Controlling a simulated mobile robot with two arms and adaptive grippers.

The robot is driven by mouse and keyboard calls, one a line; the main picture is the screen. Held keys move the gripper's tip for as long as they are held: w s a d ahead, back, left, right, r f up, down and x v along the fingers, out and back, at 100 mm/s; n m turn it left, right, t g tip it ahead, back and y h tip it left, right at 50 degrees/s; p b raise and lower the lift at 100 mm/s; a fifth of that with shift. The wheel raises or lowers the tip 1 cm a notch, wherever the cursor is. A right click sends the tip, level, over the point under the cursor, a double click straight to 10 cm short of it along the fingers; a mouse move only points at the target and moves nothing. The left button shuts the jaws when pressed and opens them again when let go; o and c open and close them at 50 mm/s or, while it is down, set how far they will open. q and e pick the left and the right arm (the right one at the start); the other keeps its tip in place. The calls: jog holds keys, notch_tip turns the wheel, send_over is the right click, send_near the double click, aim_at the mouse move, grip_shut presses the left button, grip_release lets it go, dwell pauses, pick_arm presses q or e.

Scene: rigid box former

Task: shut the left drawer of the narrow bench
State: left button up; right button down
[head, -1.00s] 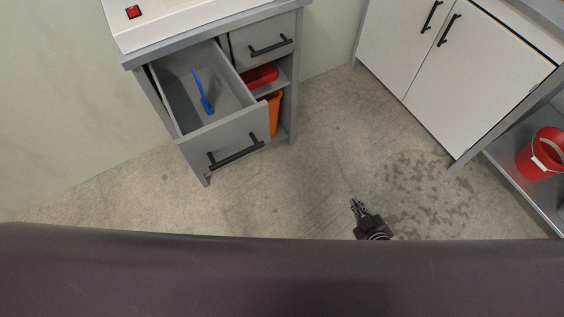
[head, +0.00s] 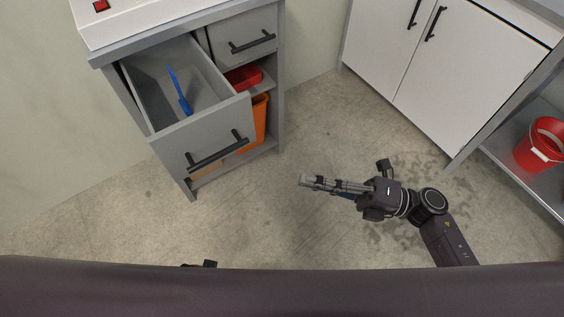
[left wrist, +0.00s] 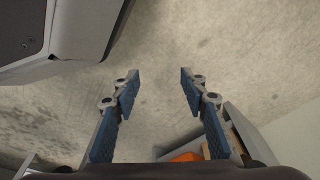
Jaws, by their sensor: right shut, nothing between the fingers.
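The left drawer (head: 200,145) of the narrow bench (head: 98,57) is pulled out, with its grey front and black bar handle (head: 218,154) facing me. A blue tool (head: 179,90) lies inside it. My right gripper (head: 304,180) is shut and empty. It is over the floor, to the right of the drawer front and apart from it, with its fingers pointing left. My left gripper (left wrist: 159,76) is open and empty above the floor in the left wrist view. In the head view only a small dark part shows at the bottom edge, possibly of my left arm.
The right drawer (head: 243,36) of the bench is shut. Below it are a red tray (head: 243,77) and an orange bin (head: 258,122). A white cupboard (head: 385,60) and a red bucket (head: 541,145) on a shelf stand at the right. The floor (head: 320,125) between is clear.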

pick_arm(q)
jog(key=shift+s+a+f+p, duration=0.15)
jog(key=shift+s+f+p, duration=0.3)
jog(key=shift+s+f, duration=0.75)
pick_arm(e)
jog(key=w+x, duration=0.3)
jog(key=x, duration=0.9)
jog(key=shift+r, duration=0.35)
pick_arm(q)
jog(key=shift+w+f, duration=0.1)
pick_arm(e)
jog(key=shift+w+d, duration=0.1)
